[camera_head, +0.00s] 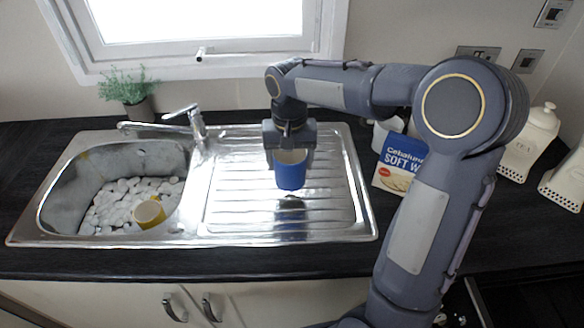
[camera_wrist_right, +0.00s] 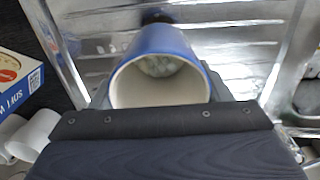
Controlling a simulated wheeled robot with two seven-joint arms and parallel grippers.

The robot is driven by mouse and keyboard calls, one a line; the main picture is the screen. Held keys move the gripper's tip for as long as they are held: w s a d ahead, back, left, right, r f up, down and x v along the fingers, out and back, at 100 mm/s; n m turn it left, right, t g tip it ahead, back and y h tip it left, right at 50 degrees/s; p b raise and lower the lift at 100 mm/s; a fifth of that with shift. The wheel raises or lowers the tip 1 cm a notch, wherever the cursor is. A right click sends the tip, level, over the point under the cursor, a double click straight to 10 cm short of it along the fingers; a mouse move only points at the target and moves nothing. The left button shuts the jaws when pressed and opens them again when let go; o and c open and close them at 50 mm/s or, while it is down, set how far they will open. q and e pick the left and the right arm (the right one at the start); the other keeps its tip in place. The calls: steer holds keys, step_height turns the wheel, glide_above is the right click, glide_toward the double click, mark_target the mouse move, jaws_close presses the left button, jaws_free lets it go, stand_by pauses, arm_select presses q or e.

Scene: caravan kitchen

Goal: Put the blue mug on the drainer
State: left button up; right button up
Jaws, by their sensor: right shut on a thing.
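The blue mug (camera_head: 290,175) is upright with a white inside, over the middle of the ribbed steel drainer (camera_head: 235,205). My right gripper (camera_head: 289,150) is above the drainer and shut on the mug, holding it from above. In the right wrist view the mug (camera_wrist_right: 165,50) sits between the fingers, its white opening facing the camera. A dark patch below the mug on the drainer suggests a gap, but I cannot tell whether the mug touches the metal. My left gripper is not in view.
The sink basin (camera_head: 62,190) at left holds white pebbles and a yellow mug (camera_head: 149,213). A tap (camera_head: 190,122) stands behind it. A blue and white box (camera_head: 397,165) and white canisters (camera_head: 528,140) stand right of the drainer. The drainer around the mug is clear.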

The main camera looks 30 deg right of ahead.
mark_target(290, 162)
steer(key=shift+w+d+f, duration=0.1)
steer(key=shift+d+f, duration=0.1)
steer(key=shift+f, duration=0.05)
steer(key=shift+w+d+f, duration=0.1)
steer(key=shift+d+f, duration=0.05)
steer(key=shift+f, duration=0.8)
steer(key=shift+d+f, duration=0.1)
steer(key=shift+f, duration=0.8)
steer(key=shift+f, duration=0.2)
steer(key=o, duration=1.2)
